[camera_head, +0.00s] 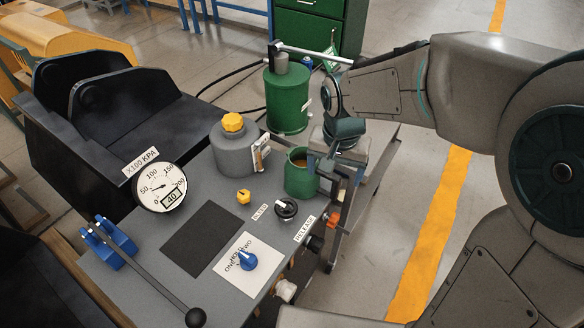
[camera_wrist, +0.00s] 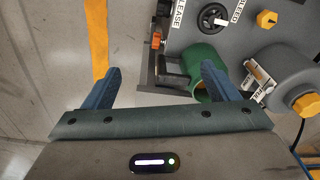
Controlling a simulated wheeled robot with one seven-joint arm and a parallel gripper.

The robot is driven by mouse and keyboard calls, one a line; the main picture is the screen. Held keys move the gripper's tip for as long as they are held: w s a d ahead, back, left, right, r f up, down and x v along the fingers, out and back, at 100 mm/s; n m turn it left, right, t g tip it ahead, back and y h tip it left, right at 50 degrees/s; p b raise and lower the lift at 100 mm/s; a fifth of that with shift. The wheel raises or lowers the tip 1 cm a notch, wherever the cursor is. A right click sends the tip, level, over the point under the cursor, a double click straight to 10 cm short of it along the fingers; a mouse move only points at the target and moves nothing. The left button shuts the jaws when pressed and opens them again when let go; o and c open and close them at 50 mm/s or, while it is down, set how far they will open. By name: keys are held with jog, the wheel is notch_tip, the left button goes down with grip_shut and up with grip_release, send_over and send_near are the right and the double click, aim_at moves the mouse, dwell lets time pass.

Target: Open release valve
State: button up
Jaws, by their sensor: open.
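A RELEASE label (camera_head: 305,228) lies near the right edge of the grey bench top, with a black fitting (camera_head: 316,243) on the edge beside it. A round black knob (camera_head: 286,208) sits between this label and the BLEED label (camera_head: 260,212); the knob also shows at the top of the wrist view (camera_wrist: 213,16). I cannot tell which part is the release valve. My gripper (camera_wrist: 160,72) is open, with nothing held. It is over the bench's right edge by the green mug (camera_head: 301,180), apart from the knob. One finger overlaps the mug (camera_wrist: 207,58) in the wrist view.
A grey canister (camera_head: 233,155) with a yellow cap and a green cylinder (camera_head: 287,100) stand behind. A pressure gauge (camera_head: 158,187), a blue selector (camera_head: 247,261) and a long black-knobbed lever (camera_head: 195,317) are left. An orange part (camera_wrist: 156,40) sits on the bench side.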

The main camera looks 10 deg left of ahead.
jog(key=g+p, duration=0.1)
jog(key=p, duration=0.1)
send_over(286, 207)
notch_tip(286, 207, down, 4)
jog(key=r, duration=0.1)
jog(key=shift+m, duration=0.4)
notch_tip(286, 207, down, 14)
jog(key=shift+f+p, duration=0.25)
jog(key=shift+p, duration=0.75)
jog(key=shift+c, duration=0.3)
jog(key=c, duration=0.9)
